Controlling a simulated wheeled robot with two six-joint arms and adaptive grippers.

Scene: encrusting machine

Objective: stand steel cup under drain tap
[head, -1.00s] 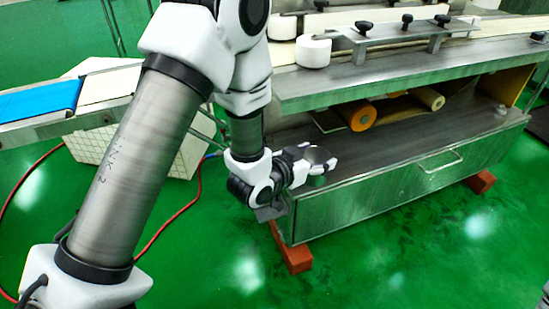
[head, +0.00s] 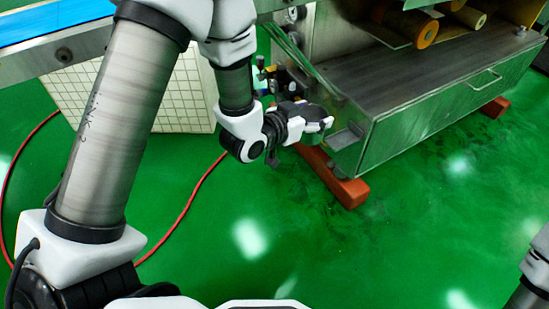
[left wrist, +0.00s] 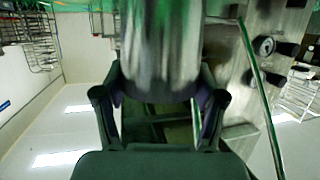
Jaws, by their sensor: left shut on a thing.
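My left gripper (head: 318,125) is shut on the steel cup (head: 313,139), held in the air left of the machine's lower cabinet. In the head view the cup looks about upright, partly hidden by the fingers. In the left wrist view the cup (left wrist: 160,45) is a large blurred grey cylinder between the two fingers (left wrist: 158,108). A small fitting with yellow and dark parts (head: 267,73), possibly the drain tap, is behind and left of the gripper. A small metal ledge (head: 345,137) juts from the cabinet's end, just right of the cup. My right gripper is out of view.
The steel cabinet (head: 440,115) stands on red feet (head: 345,188) at the right. A white tiled box (head: 185,95) stands behind my left arm. A red hose (head: 185,205) lies on the green floor, which is clear in front.

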